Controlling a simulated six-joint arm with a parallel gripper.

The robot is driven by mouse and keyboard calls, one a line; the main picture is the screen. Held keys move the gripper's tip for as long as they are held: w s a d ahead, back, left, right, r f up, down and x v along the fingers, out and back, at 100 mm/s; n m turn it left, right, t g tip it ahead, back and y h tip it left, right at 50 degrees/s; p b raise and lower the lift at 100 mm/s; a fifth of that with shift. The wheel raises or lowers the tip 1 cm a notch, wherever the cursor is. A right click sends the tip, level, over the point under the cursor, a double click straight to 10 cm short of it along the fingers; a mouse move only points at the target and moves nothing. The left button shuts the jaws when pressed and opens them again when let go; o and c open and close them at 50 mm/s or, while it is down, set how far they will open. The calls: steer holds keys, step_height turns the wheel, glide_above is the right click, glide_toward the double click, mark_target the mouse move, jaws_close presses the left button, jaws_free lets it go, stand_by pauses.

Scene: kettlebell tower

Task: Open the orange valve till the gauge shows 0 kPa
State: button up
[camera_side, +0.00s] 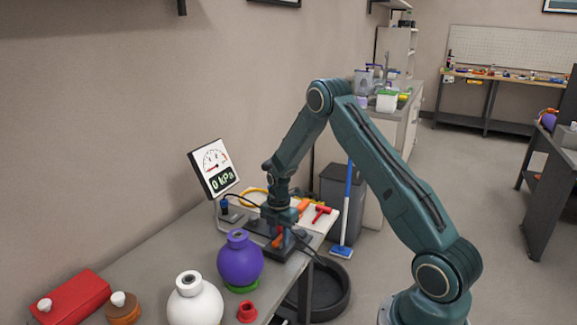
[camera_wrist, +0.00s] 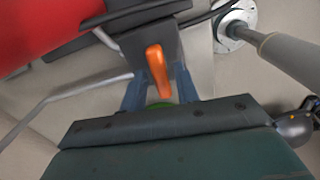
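The gauge (camera_side: 214,170) stands upright at the back of the bench in the side view, and its display reads 0 kPa. The orange valve handle (camera_wrist: 157,68) shows in the wrist view, standing between the two blue fingers of my gripper (camera_wrist: 161,92). There seems to be a gap between the handle and each finger, so the gripper looks open around it. In the side view my gripper (camera_side: 281,228) points down over the dark valve base, with a bit of orange beside it. The arm hides most of the valve there.
A purple kettlebell (camera_side: 240,262) on a green ring stands close in front of the valve. A white kettlebell (camera_side: 195,300), a red ring (camera_side: 247,312) and a red box (camera_side: 72,298) are nearer the camera. A red T-handle (camera_side: 321,213) lies behind my gripper.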

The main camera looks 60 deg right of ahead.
steer(key=shift+r, duration=2.95)
steer(key=shift+f, duration=0.15)
